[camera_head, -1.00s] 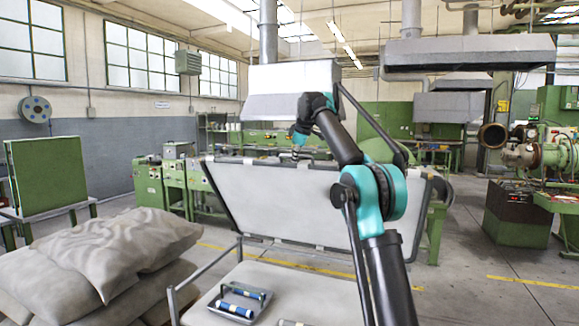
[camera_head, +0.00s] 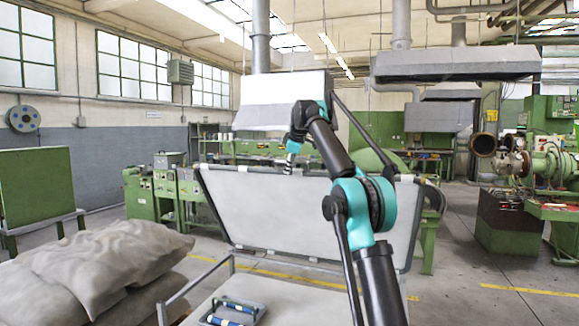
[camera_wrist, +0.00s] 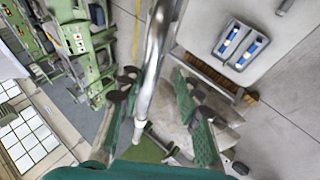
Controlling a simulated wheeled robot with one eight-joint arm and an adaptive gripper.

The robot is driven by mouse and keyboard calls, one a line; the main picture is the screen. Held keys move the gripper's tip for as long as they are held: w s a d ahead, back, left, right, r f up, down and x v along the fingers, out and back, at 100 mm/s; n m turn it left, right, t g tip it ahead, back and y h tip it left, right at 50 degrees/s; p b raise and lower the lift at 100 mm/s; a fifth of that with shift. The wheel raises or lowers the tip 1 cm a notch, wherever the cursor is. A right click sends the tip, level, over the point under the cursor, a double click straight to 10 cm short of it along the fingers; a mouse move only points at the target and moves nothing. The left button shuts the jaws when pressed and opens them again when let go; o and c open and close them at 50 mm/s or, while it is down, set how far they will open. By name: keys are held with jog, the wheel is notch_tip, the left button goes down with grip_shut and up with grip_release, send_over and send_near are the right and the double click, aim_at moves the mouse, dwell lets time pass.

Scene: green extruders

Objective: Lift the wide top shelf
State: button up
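The wide top shelf (camera_head: 300,205) is a pale grey panel with a dark frame, tilted up steeply in the middle of the head view. My gripper (camera_head: 291,160) is at its upper edge, small and partly hidden by my arm. In the wrist view, my gripper (camera_wrist: 160,85) has its two green fingers spread apart. A shiny metal bar (camera_wrist: 155,60) runs between them, with visible gaps on both sides. I cannot tell for certain whether this bar belongs to the shelf.
A lower pale shelf (camera_head: 285,295) holds a grey tray (camera_head: 232,313) with blue-and-white cylinders; the tray also shows in the wrist view (camera_wrist: 240,45). Grey sacks (camera_head: 95,265) are piled at left. Green machines (camera_head: 155,190) stand behind. Floor is clear at right.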

jog(key=v, duration=1.2)
jog(key=s+d+f+m+g, duration=0.1)
jog(key=s+d+f+m, duration=0.3)
jog(key=f, duration=0.5)
jog(key=s+d+f+m+h, duration=0.1)
jog(key=s+d+f+m, duration=0.15)
jog(key=s+f, duration=0.5)
jog(key=s+d+f+m+g, duration=0.1)
jog(key=s+d+f+m, duration=0.2)
jog(key=f, duration=0.8)
jog(key=s+d+f+m, duration=0.3)
jog(key=s+f, duration=1.1)
jog(key=s, duration=0.3)
jog(key=s+d+f+m+g+h, duration=0.1)
jog(key=s+d+f+m, duration=0.2)
jog(key=s+f, duration=1.2)
jog(key=shift+s+d, duration=0.5)
jog(key=shift+s, duration=0.6)
